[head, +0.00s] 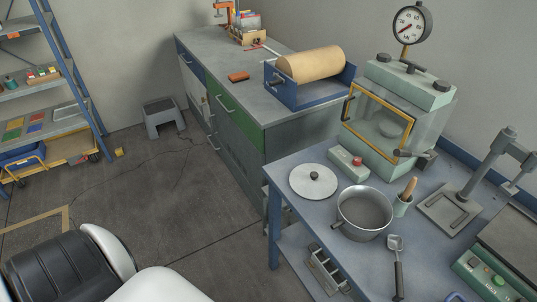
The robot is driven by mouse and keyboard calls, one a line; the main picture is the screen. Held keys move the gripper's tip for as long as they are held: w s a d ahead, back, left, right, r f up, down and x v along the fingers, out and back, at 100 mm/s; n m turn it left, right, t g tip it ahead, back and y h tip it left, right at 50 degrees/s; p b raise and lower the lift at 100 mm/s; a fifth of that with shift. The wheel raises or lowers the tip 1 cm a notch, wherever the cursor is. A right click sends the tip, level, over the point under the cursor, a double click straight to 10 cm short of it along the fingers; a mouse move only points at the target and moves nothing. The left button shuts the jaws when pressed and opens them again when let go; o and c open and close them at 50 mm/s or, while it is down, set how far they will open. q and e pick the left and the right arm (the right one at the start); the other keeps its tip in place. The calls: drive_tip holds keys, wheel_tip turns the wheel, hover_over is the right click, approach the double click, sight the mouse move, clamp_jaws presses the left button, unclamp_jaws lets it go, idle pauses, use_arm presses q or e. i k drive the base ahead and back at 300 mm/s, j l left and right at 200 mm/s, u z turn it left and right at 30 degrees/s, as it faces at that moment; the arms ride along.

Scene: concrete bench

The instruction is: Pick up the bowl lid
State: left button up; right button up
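The bowl lid (313,182) is a flat, pale round disc with a dark knob in its middle. It lies on the blue-grey bench (290,214), near its left corner. A grey metal pan-like bowl (365,213) with a short handle stands open just right of and in front of the lid. Neither of my grippers shows in the head view.
A small cup (402,206) with a wooden handle and a scoop (396,262) are right of the bowl. A press stand (462,192) is farther right.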

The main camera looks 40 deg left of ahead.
sight(310, 180)
drive_tip(key=u, duration=0.8)
